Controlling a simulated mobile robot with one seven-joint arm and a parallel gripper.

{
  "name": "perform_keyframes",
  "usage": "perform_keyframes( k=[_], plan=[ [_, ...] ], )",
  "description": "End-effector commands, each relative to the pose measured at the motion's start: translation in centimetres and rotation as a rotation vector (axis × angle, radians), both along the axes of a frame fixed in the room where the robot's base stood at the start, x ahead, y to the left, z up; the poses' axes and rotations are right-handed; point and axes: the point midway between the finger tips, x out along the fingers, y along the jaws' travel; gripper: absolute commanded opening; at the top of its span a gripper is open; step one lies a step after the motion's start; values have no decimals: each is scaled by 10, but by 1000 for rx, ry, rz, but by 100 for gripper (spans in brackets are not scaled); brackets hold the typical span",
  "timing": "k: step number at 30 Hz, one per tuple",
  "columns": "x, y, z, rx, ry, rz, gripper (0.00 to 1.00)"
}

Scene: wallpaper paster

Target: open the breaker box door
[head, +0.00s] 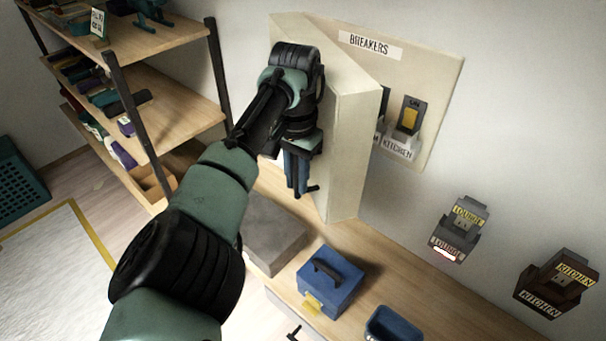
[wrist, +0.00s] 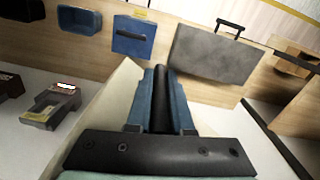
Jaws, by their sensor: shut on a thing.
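The cream breaker box (head: 425,85) is on the wall with a "BREAKERS" label. Its door (head: 355,130) stands partly open, swung out to the left, and a yellow switch with a "KITCHEN" label shows inside. My gripper (head: 299,185) is at the outer face of the door, near its lower free edge. In the wrist view, the blue fingers of my gripper (wrist: 161,75) are closed around a dark bar, the door handle (wrist: 162,100). The cream door (wrist: 112,100) shows beside them. Most of the handle is hidden by the fingers and my arm.
Below is a wooden bench (head: 385,255) with a grey case (head: 272,235), a blue toolbox (head: 330,283) and a blue bin (head: 393,325). Wall units labelled "LOUNGE" (head: 459,230) and "KITCHEN" (head: 557,284) are at the right. Wooden shelves (head: 175,115) stand at the left.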

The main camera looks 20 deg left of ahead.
Motion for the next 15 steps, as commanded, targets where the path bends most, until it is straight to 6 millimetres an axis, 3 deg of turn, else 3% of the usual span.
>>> perform_keyframes(
  k=[9, 15],
  plan=[
    [-10, 29, 2, -5, -2, -113, 0],
    [-12, 36, 2, -5, -4, -136, 0]
  ],
)
